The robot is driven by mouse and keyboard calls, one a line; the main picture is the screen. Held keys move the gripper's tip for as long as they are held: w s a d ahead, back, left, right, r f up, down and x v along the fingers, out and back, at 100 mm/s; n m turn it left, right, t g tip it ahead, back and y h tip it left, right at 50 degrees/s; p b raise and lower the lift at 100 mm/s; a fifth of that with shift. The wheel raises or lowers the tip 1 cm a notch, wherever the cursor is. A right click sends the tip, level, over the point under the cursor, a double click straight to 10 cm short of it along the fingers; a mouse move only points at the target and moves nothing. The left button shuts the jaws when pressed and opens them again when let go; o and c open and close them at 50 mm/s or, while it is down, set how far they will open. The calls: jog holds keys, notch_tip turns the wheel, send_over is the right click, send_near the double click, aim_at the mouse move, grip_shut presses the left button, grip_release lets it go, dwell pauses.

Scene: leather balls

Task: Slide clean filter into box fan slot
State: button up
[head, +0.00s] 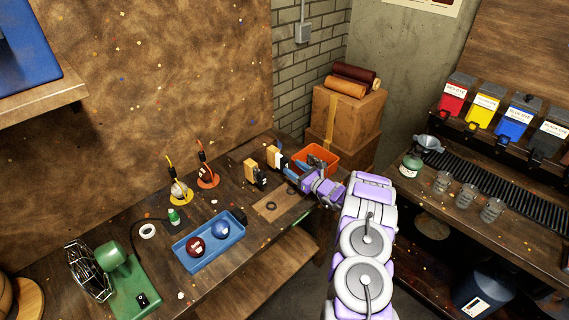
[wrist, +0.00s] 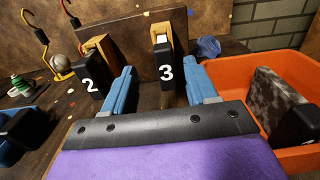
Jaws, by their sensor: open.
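My gripper (head: 293,173) reaches over the bench beside the orange bin. In the wrist view its two blue fingers (wrist: 160,88) are apart with nothing gripped between them. A wooden piece with a black front marked 3 (wrist: 163,62) stands upright beyond the gap, with a pale strip at its top. A similar piece marked 2 (wrist: 92,78) stands to the left, outside the fingers. In the head view they appear as piece 3 (head: 273,156) and piece 2 (head: 252,172). I cannot tell which thing is the clean filter or the box fan slot.
The orange bin (wrist: 245,70), right of my gripper, holds a grey mottled panel (wrist: 280,97) with a black end. A blue tray (head: 226,243) with two balls and a green wire-caged fan (head: 110,258) are farther left on the bench. Stacked boxes (head: 347,112) stand behind the bin.

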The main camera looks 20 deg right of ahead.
aim_at(287, 162)
jog(key=x, duration=0.3)
jog(key=d+x, duration=0.1)
jog(key=x, duration=0.1)
jog(key=shift+w+a+f, duration=0.1)
jog(key=shift+w+f, duration=0.1)
jog(key=shift+w, duration=0.15)
jog(key=shift+w+a, duration=0.1)
jog(key=shift+w, duration=0.1)
jog(key=shift+a+r, duration=0.15)
jog(key=shift+a, duration=0.2)
jog(key=shift+d, duration=0.25)
jog(key=c, duration=1.1)
